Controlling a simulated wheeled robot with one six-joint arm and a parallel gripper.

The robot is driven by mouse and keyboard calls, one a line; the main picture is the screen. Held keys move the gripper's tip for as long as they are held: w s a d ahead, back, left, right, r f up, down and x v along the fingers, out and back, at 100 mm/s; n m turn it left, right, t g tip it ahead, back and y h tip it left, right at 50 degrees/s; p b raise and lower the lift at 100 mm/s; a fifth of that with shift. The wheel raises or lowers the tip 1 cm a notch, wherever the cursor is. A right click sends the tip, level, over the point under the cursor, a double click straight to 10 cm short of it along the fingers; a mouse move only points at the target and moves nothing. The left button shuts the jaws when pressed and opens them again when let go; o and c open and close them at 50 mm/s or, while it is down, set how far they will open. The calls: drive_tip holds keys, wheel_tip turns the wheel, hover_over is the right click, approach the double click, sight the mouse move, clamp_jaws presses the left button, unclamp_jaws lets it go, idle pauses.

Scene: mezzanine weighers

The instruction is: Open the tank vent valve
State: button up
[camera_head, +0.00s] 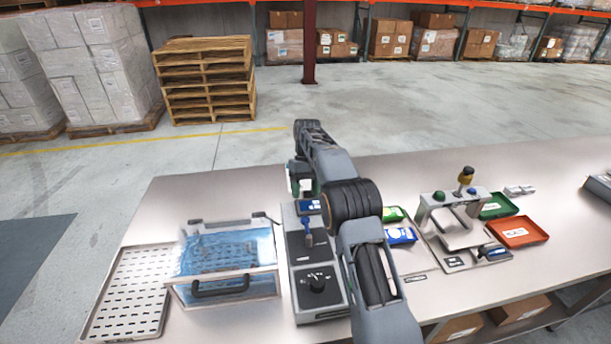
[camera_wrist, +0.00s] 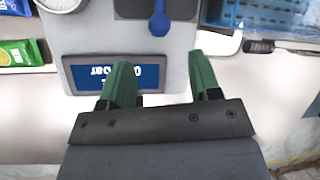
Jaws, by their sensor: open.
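A grey control box (camera_head: 297,263) stands on the bench beside the clear tank (camera_head: 250,262). On its top is a small blue lever (camera_head: 306,224), which I take to be the vent valve; it also shows at the top of the wrist view (camera_wrist: 159,22), its rounded end towards my gripper. A blue display (camera_wrist: 148,76) reading in bar is set in the box's far end. My gripper (camera_wrist: 160,60) has two green fingers, open and empty, over that far end, apart from the lever.
The tank has a black front handle (camera_head: 220,288) and a perforated tray (camera_head: 125,295) to its left. Green and blue packets (camera_head: 400,236), a grey machine (camera_head: 462,228) and a red tray (camera_head: 520,232) lie to the right.

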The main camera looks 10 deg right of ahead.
drive_tip(key=p+v, duration=0.3)
drive_tip(key=v, duration=0.2)
drive_tip(key=shift+r+p, duration=0.15)
drive_tip(key=shift+p, duration=0.2)
drive_tip(key=shift+w, duration=0.1)
